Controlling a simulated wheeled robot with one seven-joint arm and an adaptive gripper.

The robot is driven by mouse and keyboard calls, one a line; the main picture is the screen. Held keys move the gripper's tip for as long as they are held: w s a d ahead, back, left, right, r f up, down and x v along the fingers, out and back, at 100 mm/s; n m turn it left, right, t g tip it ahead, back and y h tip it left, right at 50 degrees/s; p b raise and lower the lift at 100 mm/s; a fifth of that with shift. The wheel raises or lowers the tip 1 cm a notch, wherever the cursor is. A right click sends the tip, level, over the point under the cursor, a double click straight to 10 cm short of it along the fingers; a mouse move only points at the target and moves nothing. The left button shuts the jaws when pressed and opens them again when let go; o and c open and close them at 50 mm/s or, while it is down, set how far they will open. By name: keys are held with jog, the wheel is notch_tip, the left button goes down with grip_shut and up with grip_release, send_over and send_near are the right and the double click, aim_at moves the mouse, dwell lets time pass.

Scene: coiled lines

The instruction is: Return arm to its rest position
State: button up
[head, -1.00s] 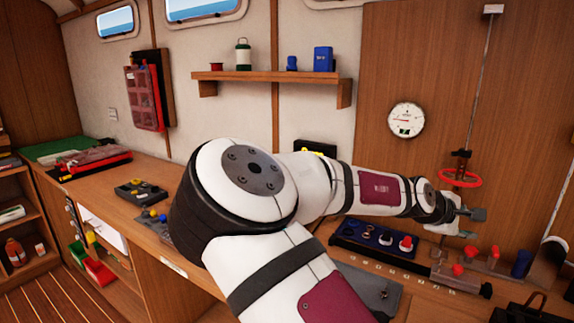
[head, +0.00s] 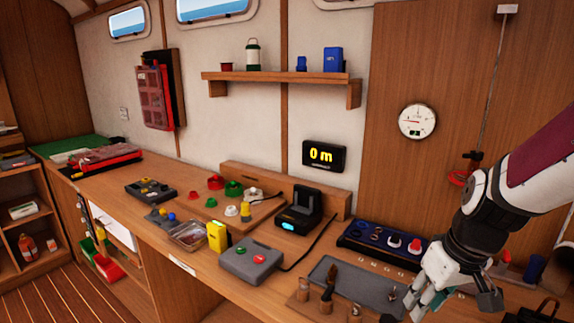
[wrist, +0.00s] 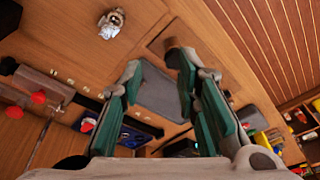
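My gripper (head: 425,303) is at the lower right of the head view, pointing down above the front part of the workbench. Its white and black wrist comes in from the right edge. In the wrist view, my gripper (wrist: 160,72) shows two green-padded fingers spread apart with nothing held between them. The grey tray (wrist: 160,92) lies on the bench below and beyond the fingers. It also shows in the head view (head: 350,284), just left of my gripper.
A blue-black panel with knobs (head: 383,243) lies behind the tray. A grey box with red and green buttons (head: 250,262) and a black charger-like dock (head: 304,213) stand to the left. A red handwheel (head: 458,178) is behind my arm. The wooden floor (head: 50,292) is clear.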

jog(key=s+a+r+m+t, duration=0.1)
jog(key=s+a+r, duration=0.1)
jog(key=s+r, duration=0.3)
jog(key=s+a+r+m+h, duration=0.1)
jog(key=s+a+r, duration=0.2)
jog(key=s, duration=0.7)
notch_tip(320, 180, up, 3)
jog(key=shift+s+a+f+t, duration=0.2)
jog(key=shift+s+a+t, duration=0.15)
jog(key=shift+t, duration=0.05)
jog(key=shift+d, duration=0.1)
